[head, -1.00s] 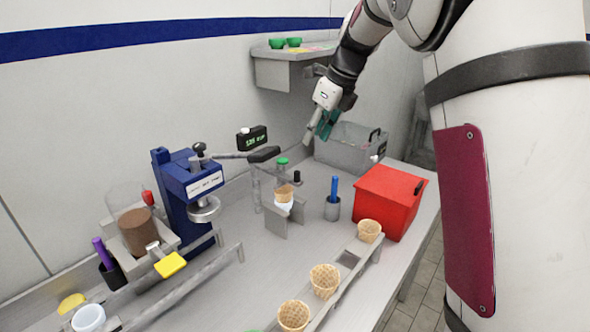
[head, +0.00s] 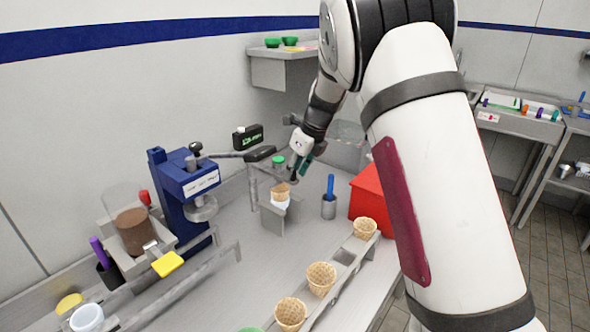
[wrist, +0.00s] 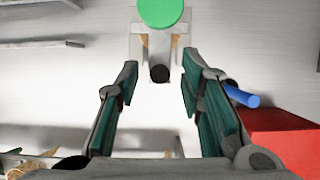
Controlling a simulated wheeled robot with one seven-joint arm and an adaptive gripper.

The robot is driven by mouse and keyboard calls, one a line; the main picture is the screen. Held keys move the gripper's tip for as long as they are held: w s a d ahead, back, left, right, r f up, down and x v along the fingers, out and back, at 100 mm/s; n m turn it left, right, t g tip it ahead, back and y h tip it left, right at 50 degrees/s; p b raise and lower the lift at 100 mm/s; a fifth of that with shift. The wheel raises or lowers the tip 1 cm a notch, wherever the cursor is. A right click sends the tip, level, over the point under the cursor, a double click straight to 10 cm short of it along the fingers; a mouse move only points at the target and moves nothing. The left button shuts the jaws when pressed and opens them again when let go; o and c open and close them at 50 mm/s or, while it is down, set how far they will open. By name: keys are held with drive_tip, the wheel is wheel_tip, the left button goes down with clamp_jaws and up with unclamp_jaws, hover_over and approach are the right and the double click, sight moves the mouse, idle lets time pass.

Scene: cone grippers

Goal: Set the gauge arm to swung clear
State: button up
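The gauge arm (head: 267,168) appears to be the thin grey bar across the small cone stand (head: 272,218). A green cap (head: 279,161) is above it, and a waffle cone (head: 281,191) sits below in a white holder. In the wrist view the green cap (wrist: 162,12) is at the top, with a black knob (wrist: 159,73) below it. Tan cone edges show on both sides of the grey part. My gripper (head: 297,177) is beside the stand's right side. In the wrist view its green-padded fingers (wrist: 159,80) are apart, with the knob in line between their tips. Contact is not visible.
A grey cup with a blue tool (head: 329,205) and a red box (head: 366,198) stand to the right. A blue press (head: 185,195) with a grey lever is on the left. A cone rack (head: 345,258) is in front. A wall shelf (head: 282,70) is behind.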

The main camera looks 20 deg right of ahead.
drive_tip(key=shift+f, duration=0.1)
clamp_jaws()
